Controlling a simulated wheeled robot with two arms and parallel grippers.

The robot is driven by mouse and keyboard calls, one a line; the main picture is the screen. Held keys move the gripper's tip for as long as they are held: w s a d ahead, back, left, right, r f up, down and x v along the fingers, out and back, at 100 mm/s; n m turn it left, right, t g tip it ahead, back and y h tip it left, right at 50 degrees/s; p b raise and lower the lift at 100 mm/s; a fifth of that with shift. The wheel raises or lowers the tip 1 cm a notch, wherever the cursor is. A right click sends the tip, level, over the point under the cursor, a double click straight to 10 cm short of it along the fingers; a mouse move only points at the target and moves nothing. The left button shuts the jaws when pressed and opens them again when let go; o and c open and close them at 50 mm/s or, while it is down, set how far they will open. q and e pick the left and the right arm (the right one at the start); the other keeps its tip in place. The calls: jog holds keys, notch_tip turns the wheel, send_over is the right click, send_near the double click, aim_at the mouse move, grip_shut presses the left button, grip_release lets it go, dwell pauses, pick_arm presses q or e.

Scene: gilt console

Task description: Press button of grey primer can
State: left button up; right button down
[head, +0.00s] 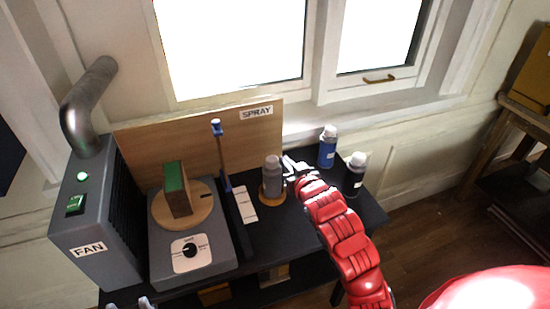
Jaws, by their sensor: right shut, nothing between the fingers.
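The grey primer can (272,181) stands upright on a round wooden disc (271,198) on the dark table. Its top is a paler grey cap or button. My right gripper (287,163) is shut and empty, just right of the can's top. In this single view I cannot tell whether it touches the can. My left gripper (128,304) only just shows at the bottom edge, its two pale fingertips apart, far from the can.
A blue can (327,151) and a dark can (354,178) stand right of my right gripper. Left are a wooden SPRAY board (200,135), a blue-topped post (220,150), a turntable (197,216) bearing a green-topped block (176,190), and a FAN box (96,225).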

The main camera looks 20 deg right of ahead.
jog(key=p, duration=0.4)
send_over(272, 161)
jog(key=s, duration=0.2)
jog(key=f, duration=0.3)
jog(key=f+p, duration=0.2)
jog(key=shift+w+d, duration=0.3)
jog(key=shift+w, duration=0.05)
jog(key=shift+f, duration=0.65)
